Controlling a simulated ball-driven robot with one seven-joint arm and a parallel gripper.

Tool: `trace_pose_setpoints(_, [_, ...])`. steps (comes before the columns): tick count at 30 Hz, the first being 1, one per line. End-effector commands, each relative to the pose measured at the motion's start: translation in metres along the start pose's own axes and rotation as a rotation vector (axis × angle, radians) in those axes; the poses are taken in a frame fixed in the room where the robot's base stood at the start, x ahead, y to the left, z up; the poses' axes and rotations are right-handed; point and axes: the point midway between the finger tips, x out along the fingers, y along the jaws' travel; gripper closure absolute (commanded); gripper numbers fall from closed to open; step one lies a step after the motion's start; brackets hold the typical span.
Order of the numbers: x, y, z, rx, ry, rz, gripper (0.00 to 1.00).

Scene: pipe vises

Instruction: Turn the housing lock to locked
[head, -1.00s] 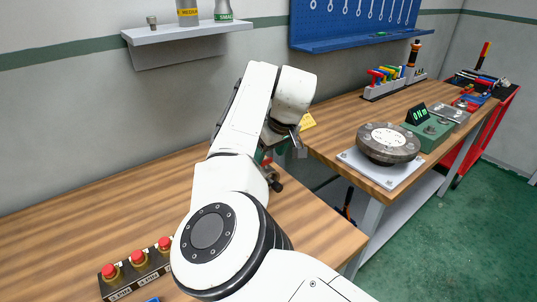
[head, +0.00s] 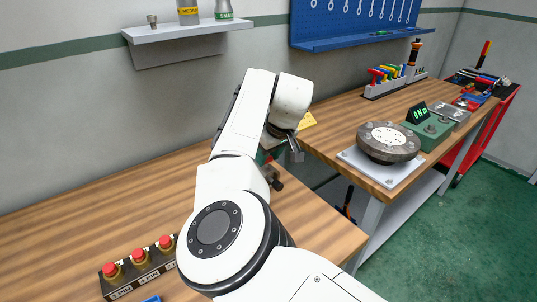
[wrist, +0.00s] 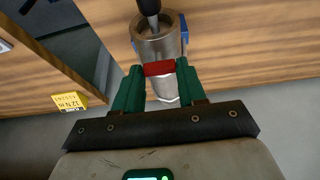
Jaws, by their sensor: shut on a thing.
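In the wrist view, a grey metal cylindrical housing (wrist: 160,44) stands on the wooden bench, with a dark rod reaching into its open top. A red lock piece (wrist: 159,68) lies across its near side. My gripper (wrist: 159,74) has green fingers on both sides of the red piece and is shut on it. Whether the lock is at its locked position cannot be told. In the head view my white arm hides most of the gripper and the housing.
A yellow labelled block (wrist: 70,102) lies at the left in the wrist view. In the head view a block with red buttons (head: 139,257) sits at front left. A round steel flange (head: 388,142) is on the right bench. A wall shelf (head: 185,34) hangs behind.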

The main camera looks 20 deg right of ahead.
Motion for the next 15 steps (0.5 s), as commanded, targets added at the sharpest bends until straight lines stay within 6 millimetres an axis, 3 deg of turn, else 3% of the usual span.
trace_pose_setpoints(3, [-0.0001, 0.0001, 0.0, 0.0, 0.0, 0.0, 0.9])
trace_pose_setpoints(15, [-0.0017, -0.0006, 0.0, 0.074, -0.003, 0.034, 0.9])
